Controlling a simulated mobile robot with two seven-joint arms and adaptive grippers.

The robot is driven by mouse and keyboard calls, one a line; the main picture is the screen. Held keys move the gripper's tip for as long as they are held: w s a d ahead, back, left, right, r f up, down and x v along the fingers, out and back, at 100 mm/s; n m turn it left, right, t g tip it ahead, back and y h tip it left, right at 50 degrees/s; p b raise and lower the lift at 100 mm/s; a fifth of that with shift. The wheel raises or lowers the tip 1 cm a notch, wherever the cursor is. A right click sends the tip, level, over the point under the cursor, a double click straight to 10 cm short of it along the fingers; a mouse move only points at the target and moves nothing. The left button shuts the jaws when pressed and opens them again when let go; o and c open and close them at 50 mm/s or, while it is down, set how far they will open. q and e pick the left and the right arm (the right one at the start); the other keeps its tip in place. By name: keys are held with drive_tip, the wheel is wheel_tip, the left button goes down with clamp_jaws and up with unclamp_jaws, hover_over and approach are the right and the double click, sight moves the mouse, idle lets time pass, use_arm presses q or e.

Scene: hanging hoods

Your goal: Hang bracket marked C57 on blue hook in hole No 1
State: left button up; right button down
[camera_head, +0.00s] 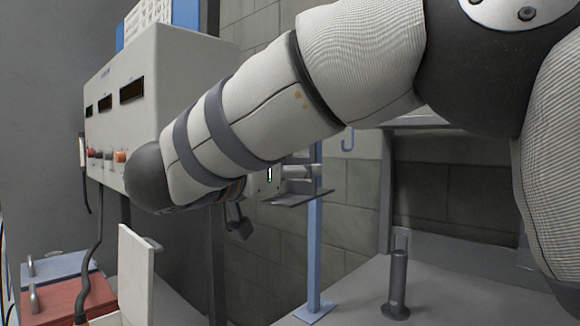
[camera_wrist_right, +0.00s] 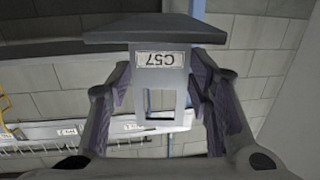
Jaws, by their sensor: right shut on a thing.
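The bracket marked C57 (camera_wrist_right: 165,60) is grey, with an upside-down label and a rectangular opening below it in the right wrist view. My right gripper (camera_wrist_right: 160,85) is shut on it, with a finger on each side. In the head view the bracket's dark flat plate (camera_head: 300,197) shows past the end of my right arm, held in the air, and most of the gripper is hidden by the arm. My left gripper is in neither view.
A blue post (camera_head: 315,240) stands behind the bracket. A labelled rail (camera_wrist_right: 85,132) with a yellow hook (camera_wrist_right: 12,132) crosses the wrist view; its labels are unreadable. A control box (camera_head: 150,95) is at left, above red (camera_head: 75,300) and blue (camera_head: 55,266) lidded boxes. A grey cylinder (camera_head: 398,285) stands at lower right.

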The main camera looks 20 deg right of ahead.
sight(326, 190)
drive_tip(key=shift+d+r, duration=0.1)
drive_tip(key=shift+d, duration=0.3)
drive_tip(key=shift+s+d+x, duration=0.1)
drive_tip(key=shift+s+x, duration=0.05)
drive_tip(key=shift+x, duration=1)
drive_tip(key=shift+s+d+x, duration=0.1)
drive_tip(key=shift+s+x, duration=0.05)
drive_tip(key=shift+x, duration=1)
drive_tip(key=shift+s+d+x, duration=0.1)
drive_tip(key=shift+x, duration=1.05)
drive_tip(key=shift+w+d, duration=0.1)
drive_tip(key=shift+d, duration=0.25)
drive_tip(key=shift+d, duration=0.1)
drive_tip(key=shift+x, duration=1.05)
drive_tip(key=shift+d, duration=0.15)
drive_tip(key=x, duration=0.2)
drive_tip(key=shift+d+r, duration=0.1)
drive_tip(key=shift+d, duration=0.35)
